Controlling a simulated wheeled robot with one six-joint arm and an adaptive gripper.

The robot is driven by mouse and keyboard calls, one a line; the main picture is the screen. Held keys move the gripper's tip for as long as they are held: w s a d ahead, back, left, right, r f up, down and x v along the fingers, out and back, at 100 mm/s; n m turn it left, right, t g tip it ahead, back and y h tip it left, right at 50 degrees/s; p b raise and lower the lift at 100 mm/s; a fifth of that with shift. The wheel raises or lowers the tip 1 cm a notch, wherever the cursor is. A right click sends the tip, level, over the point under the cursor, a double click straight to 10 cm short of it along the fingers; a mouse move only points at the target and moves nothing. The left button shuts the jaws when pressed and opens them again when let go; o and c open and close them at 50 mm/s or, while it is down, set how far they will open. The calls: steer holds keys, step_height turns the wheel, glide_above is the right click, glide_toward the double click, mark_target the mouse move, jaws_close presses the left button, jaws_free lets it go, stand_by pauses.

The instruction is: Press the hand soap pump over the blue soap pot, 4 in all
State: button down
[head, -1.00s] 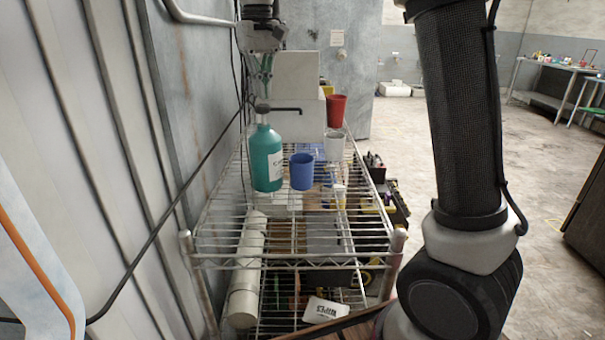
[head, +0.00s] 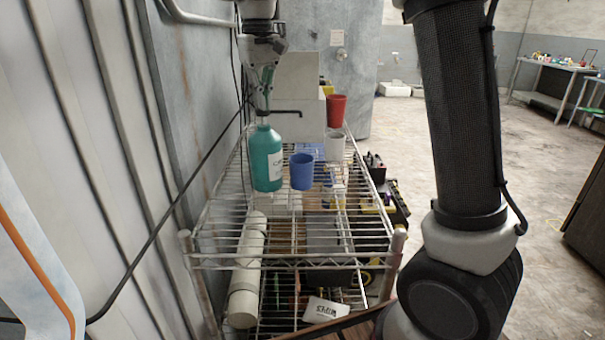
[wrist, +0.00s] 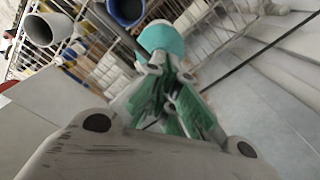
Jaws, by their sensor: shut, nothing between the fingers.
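The hand soap bottle (head: 266,160) is teal with a white label and a dark pump nozzle (head: 288,112) pointing right. It stands upright on the wire shelf's top. The blue soap pot (head: 301,172) stands just right of it, below the nozzle's end side. My gripper (head: 262,108) is shut and empty, pointing down at the pump head, which it mostly hides; I cannot tell whether it touches. In the wrist view the shut green-padded fingers (wrist: 170,92) lie in front of the teal bottle (wrist: 162,38), with the blue pot (wrist: 126,10) up and left.
A white cup (head: 333,147) and a red cup (head: 336,110) stand behind the blue pot on the wire shelf (head: 290,240). A metal wall panel (head: 110,130) is close on the left. The shelf's front top is clear.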

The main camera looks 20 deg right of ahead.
steer(key=shift+f, duration=0.55)
steer(key=shift+r, duration=1.85)
steer(key=shift+f, duration=0.15)
steer(key=shift+f, duration=1.7)
steer(key=shift+r, duration=1.85)
